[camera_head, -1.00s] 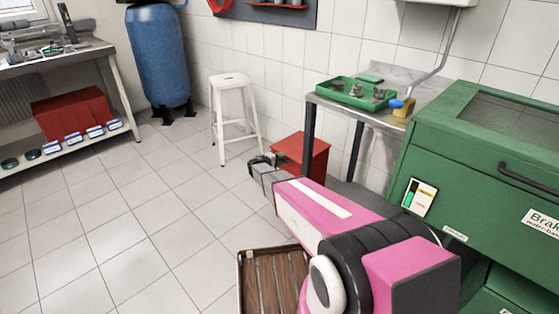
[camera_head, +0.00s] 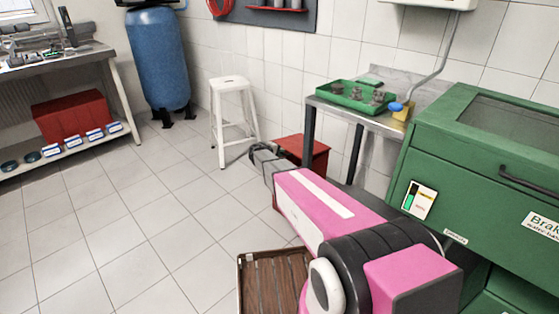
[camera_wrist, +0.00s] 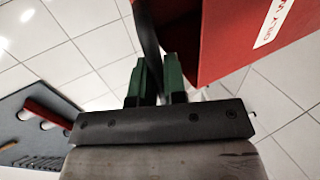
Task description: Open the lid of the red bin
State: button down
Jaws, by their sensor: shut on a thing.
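The red bin (camera_head: 316,158) stands on the floor against the wall, partly hidden behind my pink arm. In the wrist view its red side (camera_wrist: 235,40) fills the upper right, with a white label whose visible letters start "OILY". My gripper (camera_head: 260,148) is at the bin's left, near its top. In the wrist view the two green fingers of my gripper (camera_wrist: 158,82) are close together around a thin dark strip (camera_wrist: 150,45), which seems to be the edge of the bin's lid. How far the lid is raised cannot be told.
A white stool (camera_head: 232,85) stands behind the bin. A metal table (camera_head: 350,112) with a green tray (camera_head: 335,97) is behind it on the right. A green washer cabinet (camera_head: 470,150) stands at right, and a brown slatted crate (camera_head: 243,285) lies in front. The floor at left is clear.

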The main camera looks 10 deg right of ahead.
jog(key=w+d+r+g+y, duration=0.2)
jog(key=w+d+r+y, duration=0.1)
jog(key=r, duration=0.6)
jog(key=w+d+r+g+y, duration=0.2)
jog(key=w+d+r+y, duration=0.1)
jog(key=d+r, duration=0.4)
jog(key=shift+w+d+r, duration=0.25)
jog(key=shift+w+r, duration=0.6)
jog(key=shift+r, duration=0.95)
jog(key=c, duration=1.2)
grip_release()
jog(key=v, duration=1)
jog(key=shift+a+r, duration=0.15)
jog(key=shift+r, duration=0.2)
jog(key=shift+a, duration=0.1)
